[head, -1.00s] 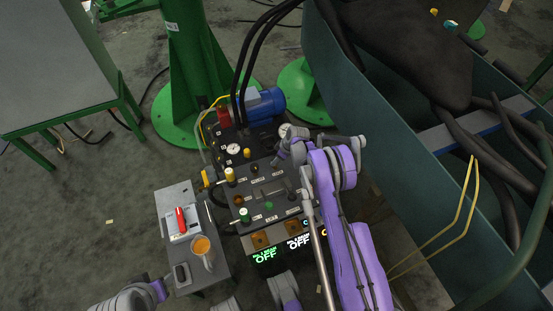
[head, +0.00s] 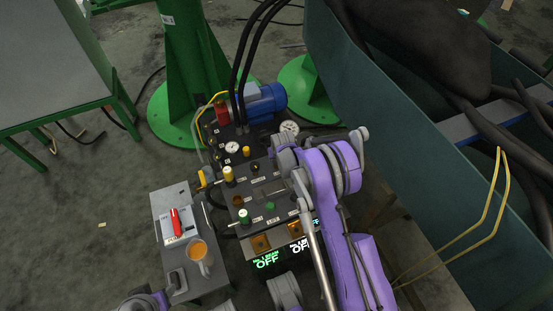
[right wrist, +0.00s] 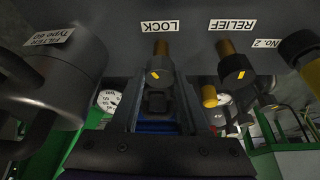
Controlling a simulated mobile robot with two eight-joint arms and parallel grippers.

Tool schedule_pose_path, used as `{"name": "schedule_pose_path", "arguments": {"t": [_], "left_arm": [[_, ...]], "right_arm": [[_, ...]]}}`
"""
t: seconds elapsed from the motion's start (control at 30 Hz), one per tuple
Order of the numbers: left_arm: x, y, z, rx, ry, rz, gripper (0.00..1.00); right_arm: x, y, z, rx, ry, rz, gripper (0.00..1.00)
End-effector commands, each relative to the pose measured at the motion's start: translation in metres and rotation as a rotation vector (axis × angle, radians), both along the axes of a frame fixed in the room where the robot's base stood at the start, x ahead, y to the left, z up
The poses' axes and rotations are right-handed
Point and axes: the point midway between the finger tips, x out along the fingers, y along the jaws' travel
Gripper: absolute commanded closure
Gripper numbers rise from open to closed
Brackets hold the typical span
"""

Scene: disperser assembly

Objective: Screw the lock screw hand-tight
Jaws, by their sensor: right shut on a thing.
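The lock screw (right wrist: 158,72) shows in the right wrist view under the "LOCK" label (right wrist: 160,27). It has a brass shank and a dark round head with a yellow mark. My right gripper (right wrist: 157,98) reaches up to it and is shut on its head; the exact finger contact is dark and hard to see. In the head view my purple right arm leans over the dark control panel (head: 256,193), and it hides the right gripper and the lock screw. Part of my left arm shows at the bottom left, its gripper out of view.
A teal-walled bin (head: 385,105) stands at the right.

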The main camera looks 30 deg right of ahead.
Motion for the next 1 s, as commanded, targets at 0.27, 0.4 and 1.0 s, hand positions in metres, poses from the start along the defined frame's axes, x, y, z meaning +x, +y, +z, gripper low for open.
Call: {"name": "schedule_pose_path", "arguments": {"t": [0.27, 0.4, 1.0], "left_arm": [[0.003, 0.0, -0.017, 0.0, 0.004, 0.0, 0.5], [0.004, 0.0, -0.023, 0.0, 0.005, 0.0, 0.5], [0.006, 0.0, -0.034, 0.0, 0.006, 0.0, 0.5]], "right_arm": [[0.001, 0.003, -0.001, -0.001, 0.001, -0.261, 1.0], [0.002, 0.004, -0.001, -0.001, 0.001, -0.394, 1.0], [0.005, 0.006, 0.0, 0.0, 0.0, -0.887, 1.0]]}}
